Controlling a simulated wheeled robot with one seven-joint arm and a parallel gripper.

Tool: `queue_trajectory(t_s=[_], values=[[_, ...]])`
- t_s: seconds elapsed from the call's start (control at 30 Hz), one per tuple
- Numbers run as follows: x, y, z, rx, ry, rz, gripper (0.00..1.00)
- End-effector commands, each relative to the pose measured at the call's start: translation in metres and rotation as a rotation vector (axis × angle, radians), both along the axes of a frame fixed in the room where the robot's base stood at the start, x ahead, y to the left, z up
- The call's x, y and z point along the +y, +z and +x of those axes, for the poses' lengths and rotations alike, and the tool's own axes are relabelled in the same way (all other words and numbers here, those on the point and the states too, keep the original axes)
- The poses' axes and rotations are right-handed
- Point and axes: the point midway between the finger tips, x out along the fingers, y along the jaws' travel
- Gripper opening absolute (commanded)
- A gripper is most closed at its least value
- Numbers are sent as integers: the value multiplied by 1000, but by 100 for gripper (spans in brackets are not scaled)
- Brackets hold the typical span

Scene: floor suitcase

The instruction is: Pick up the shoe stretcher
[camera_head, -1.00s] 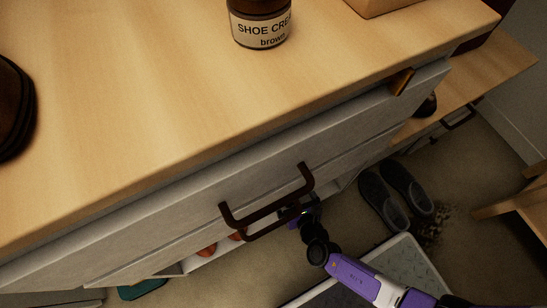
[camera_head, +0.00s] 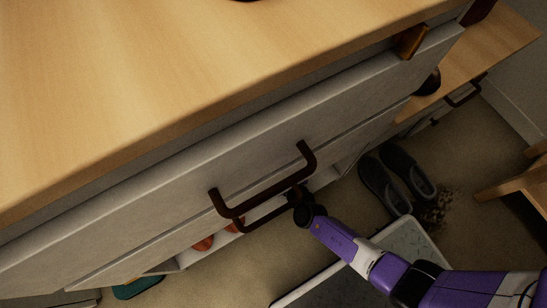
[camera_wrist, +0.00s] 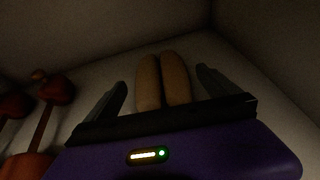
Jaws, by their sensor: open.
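In the wrist view, a tan two-part piece with rounded ends (camera_wrist: 162,80), probably the shoe stretcher, lies on a pale surface inside a dim compartment. My gripper (camera_wrist: 160,78) is open, with one dark finger to the left of this piece and one to the right. Gaps show between the fingers and the piece. Its near end is hidden behind my purple gripper body. In the head view, the fingers and the tan piece are hidden by the drawer front and the dark handle.
Red-brown pieces, one with a rod (camera_wrist: 45,125), lie left of my gripper. Compartment walls are close behind. Above are a wooden top (camera_head: 150,80), a pale drawer front (camera_head: 150,210) and a dark handle (camera_head: 265,198).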

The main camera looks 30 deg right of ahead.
Motion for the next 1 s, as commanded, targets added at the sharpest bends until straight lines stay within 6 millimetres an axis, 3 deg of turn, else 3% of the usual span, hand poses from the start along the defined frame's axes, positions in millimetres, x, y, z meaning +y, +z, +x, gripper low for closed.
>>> queue_trajectory(t_s=[0.07, 0.53, 0.83, 1.0], values=[[0, 0, 0, 0, 0, 0, 98], [0, 0, 0, 0, 0, 1, 6], [0, 6, 1, -3, -1, 2, 4], [0, 25, 1, -4, 0, 1, 4]])
